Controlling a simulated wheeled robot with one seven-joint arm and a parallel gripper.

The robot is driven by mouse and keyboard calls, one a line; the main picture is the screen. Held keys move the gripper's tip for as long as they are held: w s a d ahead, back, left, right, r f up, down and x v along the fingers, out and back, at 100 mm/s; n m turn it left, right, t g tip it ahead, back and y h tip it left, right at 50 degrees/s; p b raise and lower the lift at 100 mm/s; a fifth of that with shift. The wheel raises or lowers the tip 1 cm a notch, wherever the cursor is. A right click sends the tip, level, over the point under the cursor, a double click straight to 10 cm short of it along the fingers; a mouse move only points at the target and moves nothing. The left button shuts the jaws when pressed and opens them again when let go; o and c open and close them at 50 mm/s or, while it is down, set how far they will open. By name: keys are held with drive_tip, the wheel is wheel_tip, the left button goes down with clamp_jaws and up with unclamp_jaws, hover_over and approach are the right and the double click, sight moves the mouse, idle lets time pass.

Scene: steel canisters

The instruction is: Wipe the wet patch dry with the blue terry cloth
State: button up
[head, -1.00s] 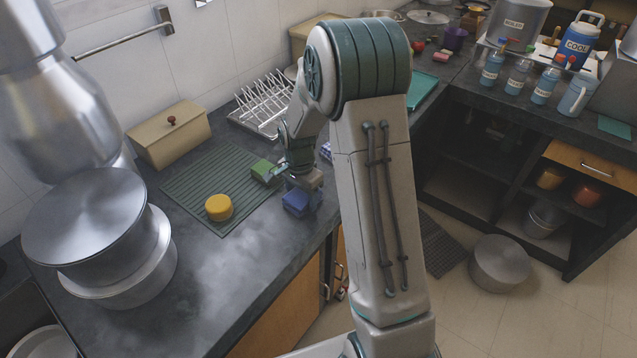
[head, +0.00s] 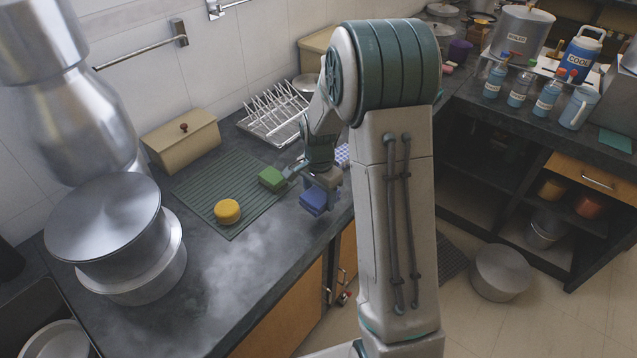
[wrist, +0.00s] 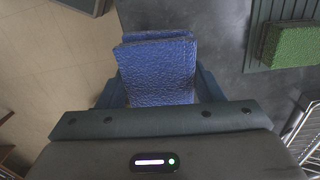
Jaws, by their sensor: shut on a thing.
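The blue terry cloth (head: 317,201) is a folded, textured pad. My gripper (head: 319,186) is shut on it near the counter's front edge, right of the green sponge. In the wrist view the cloth (wrist: 158,72) sits between the two fingers of my gripper (wrist: 160,92), partly over the counter edge. Whether it touches the counter is not clear. The dark counter (head: 250,295) has pale, cloudy areas left of the cloth. I cannot tell which of these is the wet patch.
A yellow round sponge (head: 227,211) and a green sponge (head: 271,178) lie on the ribbed mat (head: 200,187). Stacked steel pots (head: 105,225) stand at left. A beige box (head: 182,140) and a dish rack (head: 275,115) are by the wall. The front counter strip is clear.

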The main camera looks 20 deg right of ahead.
drive_tip(key=shift+r+p, duration=0.6)
drive_tip(key=shift+r, duration=0.65)
drive_tip(key=shift+f, duration=0.1)
